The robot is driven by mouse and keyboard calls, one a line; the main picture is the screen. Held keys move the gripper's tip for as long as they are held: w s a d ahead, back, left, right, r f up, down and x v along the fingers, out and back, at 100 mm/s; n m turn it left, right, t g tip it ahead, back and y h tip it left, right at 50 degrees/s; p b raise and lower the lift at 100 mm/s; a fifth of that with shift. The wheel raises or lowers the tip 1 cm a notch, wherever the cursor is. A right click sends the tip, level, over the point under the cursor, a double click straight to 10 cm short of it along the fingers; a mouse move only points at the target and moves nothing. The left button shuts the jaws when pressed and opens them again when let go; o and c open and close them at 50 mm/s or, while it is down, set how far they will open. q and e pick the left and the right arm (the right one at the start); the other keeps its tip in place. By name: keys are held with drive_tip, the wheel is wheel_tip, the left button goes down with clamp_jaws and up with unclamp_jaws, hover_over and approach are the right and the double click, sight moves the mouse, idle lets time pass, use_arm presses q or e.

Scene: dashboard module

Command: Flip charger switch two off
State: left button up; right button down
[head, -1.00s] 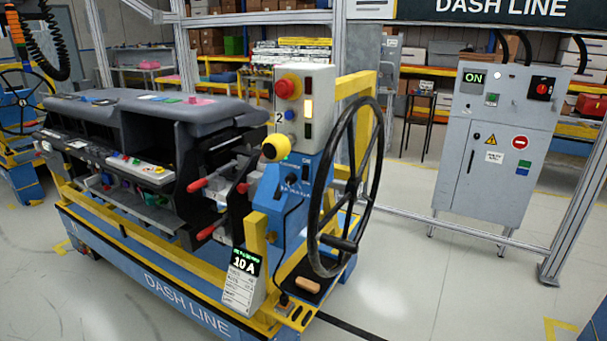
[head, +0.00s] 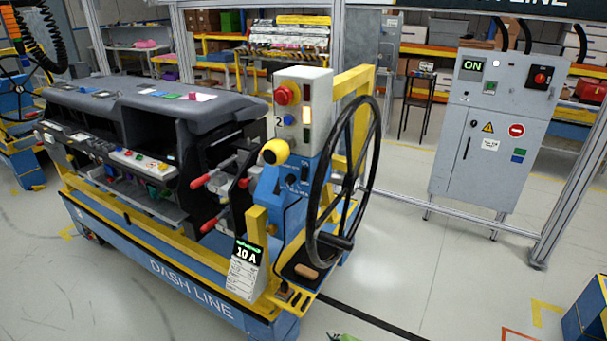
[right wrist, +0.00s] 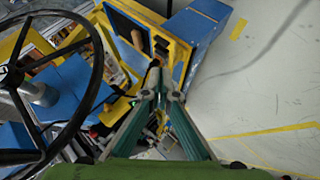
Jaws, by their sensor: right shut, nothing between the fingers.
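Only a green bit of my right gripper (head: 345,337) shows at the bottom edge of the head view, clear of the cart. My left gripper is out of view.
The grey control box (head: 318,95) carries a red knob and a "2". A blue box (head: 590,312) is bottom right; the floor between is clear.

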drive_tip(key=w+a+r+n+t+p, duration=0.1)
drive_tip(key=a+r+n+t, duration=0.1)
drive_tip(key=r, duration=1.1)
drive_tip(key=w+a+r+n+t+y+p, duration=0.1)
drive_tip(key=w+a+r+n, duration=0.1)
drive_tip(key=r, duration=1.1)
drive_tip(key=w+a+r+n+t+y+p, duration=0.1)
drive_tip(key=w+a+r+n+t+p, duration=0.1)
drive_tip(key=r, duration=1.1)
drive_tip(key=shift+a+r+t, duration=0.2)
drive_tip(key=shift+a+t, duration=0.1)
drive_tip(key=shift+a, duration=0.25)
drive_tip(key=shift+w, duration=0.15)
drive_tip(key=p, duration=0.3)
approach(304, 174)
drive_tip(key=w+a+f, duration=0.1)
drive_tip(key=w+a, duration=0.1)
drive_tip(key=a, duration=0.3)
drive_tip(key=w+d, duration=0.1)
drive_tip(key=w+d+f+p, duration=0.1)
drive_tip(key=w, duration=0.1)
drive_tip(key=shift+w+d, duration=0.1)
drive_tip(key=shift+w, duration=0.25)
drive_tip(key=shift+w+d, duration=0.1)
drive_tip(key=shift+w, duration=0.05)
drive_tip(key=shift+f, duration=0.1)
